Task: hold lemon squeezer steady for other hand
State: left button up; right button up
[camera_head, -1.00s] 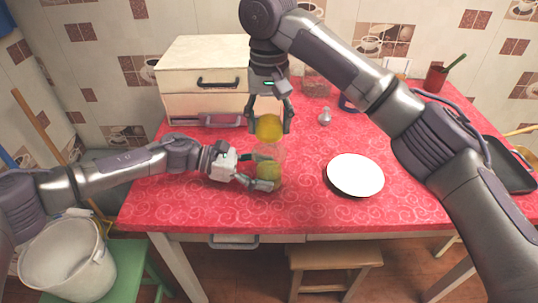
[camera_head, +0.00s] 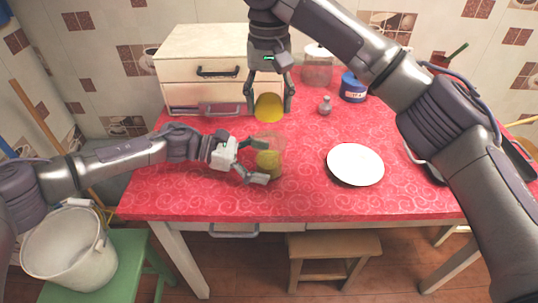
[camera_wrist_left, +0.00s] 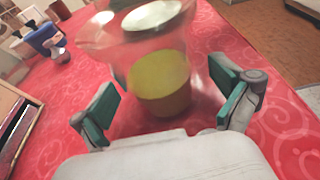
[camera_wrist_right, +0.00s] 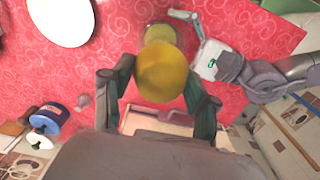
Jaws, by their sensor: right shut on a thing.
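The lemon squeezer (camera_head: 262,140) is a clear vessel with a yellow-green lower part, standing upright on the red counter (camera_head: 220,195). In the left wrist view the squeezer (camera_wrist_left: 160,80) stands between the fingers of my left gripper (camera_wrist_left: 165,108). My left gripper (camera_head: 258,160) is open, its fingers spread on either side with gaps. My right gripper (camera_head: 269,108) is shut on a yellow rounded piece (camera_head: 268,104), above and behind the squeezer. In the right wrist view the yellow piece (camera_wrist_right: 162,72) partly hides the squeezer (camera_wrist_right: 160,38).
A white plate (camera_head: 355,165) lies to the right. A small shaker (camera_head: 325,105), a blue canister (camera_head: 353,88) and a glass jar (camera_head: 316,72) stand behind it. A cream drawer box (camera_head: 205,65) is at the back left. The counter's front strip is clear.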

pick_arm(q)
jog(key=v, duration=1.1)
jog(key=shift+a+r, duration=0.15)
jog(key=shift+a, duration=0.35)
